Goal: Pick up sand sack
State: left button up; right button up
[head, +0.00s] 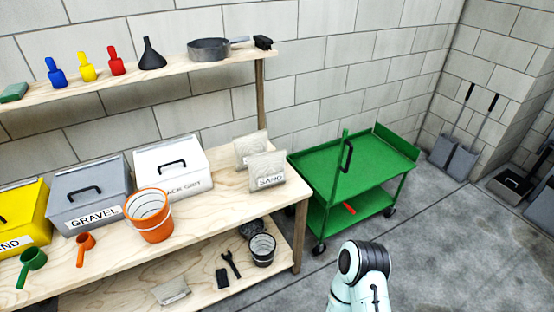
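A pale grey sack labelled SAND (267,171) stands upright near the right end of the wooden workbench (232,192). A second pale sack (249,147) stands just behind it and to its left, partly hidden by it; its label cannot be read. Part of one of my arms, pale green with a dark joint, shows at the bottom right of centre, apart from the sacks and the bench. No gripper fingers are in view, so neither hand can be seen.
White (172,166), grey GRAVEL (91,191) and yellow (20,217) bins and an orange bucket (150,217) stand left of the sacks. A green cart (356,172) stands right of the bench. A shelf (120,78) with scoops and a pan (208,50) hangs above. Floor in front is clear.

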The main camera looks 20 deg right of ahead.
aim_at(267, 171)
jog(key=i+l+z, duration=0.3)
jog(key=i+l, duration=0.5)
jog(key=i, duration=0.05)
